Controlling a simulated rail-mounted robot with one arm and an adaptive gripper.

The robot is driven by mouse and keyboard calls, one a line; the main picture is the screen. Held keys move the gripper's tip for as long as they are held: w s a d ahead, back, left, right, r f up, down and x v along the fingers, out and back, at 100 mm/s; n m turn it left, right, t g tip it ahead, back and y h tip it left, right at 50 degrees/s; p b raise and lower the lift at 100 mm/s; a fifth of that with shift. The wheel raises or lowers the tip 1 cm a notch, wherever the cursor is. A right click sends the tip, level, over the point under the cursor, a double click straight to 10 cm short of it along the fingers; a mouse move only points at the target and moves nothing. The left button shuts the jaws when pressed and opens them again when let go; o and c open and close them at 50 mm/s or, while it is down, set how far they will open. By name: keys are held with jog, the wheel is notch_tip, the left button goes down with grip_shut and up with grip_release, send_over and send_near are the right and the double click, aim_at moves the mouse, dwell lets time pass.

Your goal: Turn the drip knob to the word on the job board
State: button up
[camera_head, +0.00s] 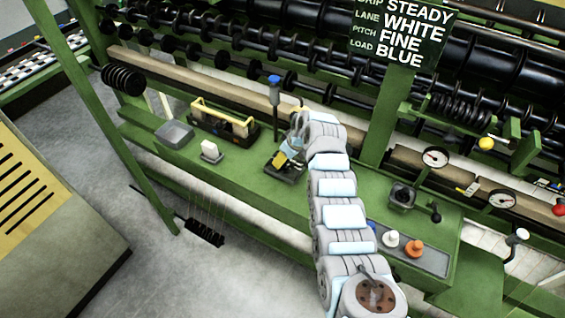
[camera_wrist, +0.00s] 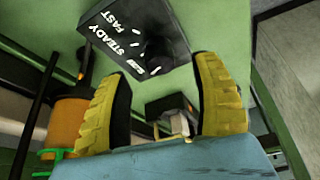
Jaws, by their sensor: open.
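The job board (camera_head: 405,38) hangs at the top right in the head view. Its top row, cut by the edge, reads STEADY; below are WHITE, FINE and BLUE. In the wrist view a dark panel (camera_wrist: 150,28) shows the words STEADY and FAST with white tick marks. My gripper (camera_wrist: 162,72) is open, its yellow ridged fingers on either side of a small dark block with a pale part (camera_wrist: 180,123). I cannot tell whether this is the drip knob or where it points. In the head view my gripper (camera_head: 292,150) is over the green bench, hiding most of the panel.
A blue-topped post (camera_head: 274,90) stands close behind my gripper. A yellow-handled tray (camera_head: 225,118), a white block (camera_head: 210,150) and a grey dish (camera_head: 174,134) lie left on the bench. White and orange knobs (camera_head: 414,249) and dial gauges (camera_head: 435,157) are to the right.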

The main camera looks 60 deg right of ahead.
jog(key=shift+b+x, duration=0.75)
jog(key=shift+x, duration=1.1)
jog(key=shift+f, duration=0.1)
jog(key=shift+a, duration=0.1)
grip_shut()
